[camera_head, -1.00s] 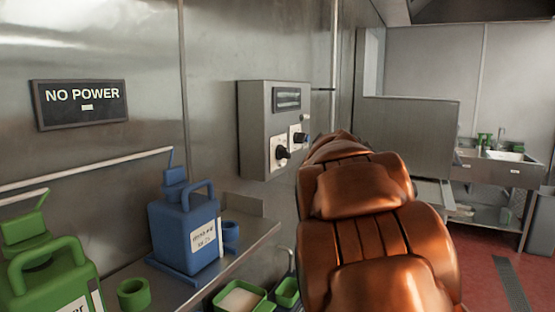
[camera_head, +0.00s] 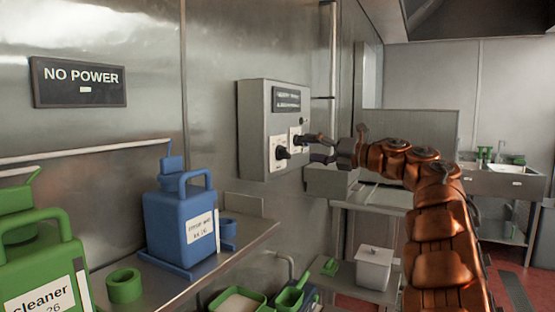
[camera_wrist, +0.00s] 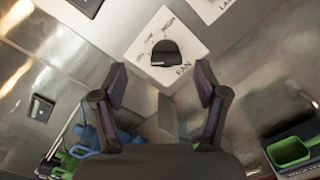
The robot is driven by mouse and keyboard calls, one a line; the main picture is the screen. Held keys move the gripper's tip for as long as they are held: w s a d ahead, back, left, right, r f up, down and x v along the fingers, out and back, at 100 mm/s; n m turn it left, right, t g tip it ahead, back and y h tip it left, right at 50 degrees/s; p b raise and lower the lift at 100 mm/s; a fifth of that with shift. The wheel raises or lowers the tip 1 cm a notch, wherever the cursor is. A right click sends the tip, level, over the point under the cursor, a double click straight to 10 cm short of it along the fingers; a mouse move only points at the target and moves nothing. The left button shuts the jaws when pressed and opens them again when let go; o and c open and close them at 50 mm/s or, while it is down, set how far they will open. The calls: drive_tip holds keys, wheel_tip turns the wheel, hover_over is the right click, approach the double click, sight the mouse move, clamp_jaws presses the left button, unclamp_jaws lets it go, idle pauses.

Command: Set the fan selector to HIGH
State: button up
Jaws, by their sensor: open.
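The fan selector is a black knob (camera_wrist: 170,52) on a white plate marked OFF, LOW, HIGH and FAN in the wrist view. I cannot tell which mark it points to. In the head view it appears to be the left knob (camera_head: 282,152) on the grey control box (camera_head: 262,115). My gripper (camera_wrist: 162,76) is open, its two fingers either side of and short of the knob, with no visible contact. In the head view my gripper (camera_head: 316,148) is in front of the box, partly overlapping the right-hand knob.
A second white plate (camera_wrist: 212,8) is at the upper right in the wrist view, its label cut off. A NO POWER sign (camera_head: 80,80) hangs at left.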

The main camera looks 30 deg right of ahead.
sight(289, 154)
drive_tip(key=shift+n+g, duration=0.4)
drive_tip(key=shift+g, duration=0.1)
drive_tip(key=shift+w+a+f+p, duration=0.3)
drive_tip(key=shift+w+a, duration=0.25)
drive_tip(key=shift+w, duration=0.15)
drive_tip(key=shift+w+a+f+p, duration=0.25)
drive_tip(key=shift+w+a+p, duration=0.1)
drive_tip(key=shift+w+a, duration=0.3)
drive_tip(key=shift+w+a+f+p, duration=0.3)
drive_tip(key=shift+w+a, duration=0.2)
drive_tip(key=shift+w, duration=0.2)
drive_tip(key=shift+w+a, duration=0.1)
drive_tip(key=shift+w, duration=0.15)
drive_tip(key=shift+w, duration=0.1)
drive_tip(key=shift+w+a+f, duration=0.1)
drive_tip(key=shift+w+a, duration=0.2)
drive_tip(key=shift+w, duration=0.1)
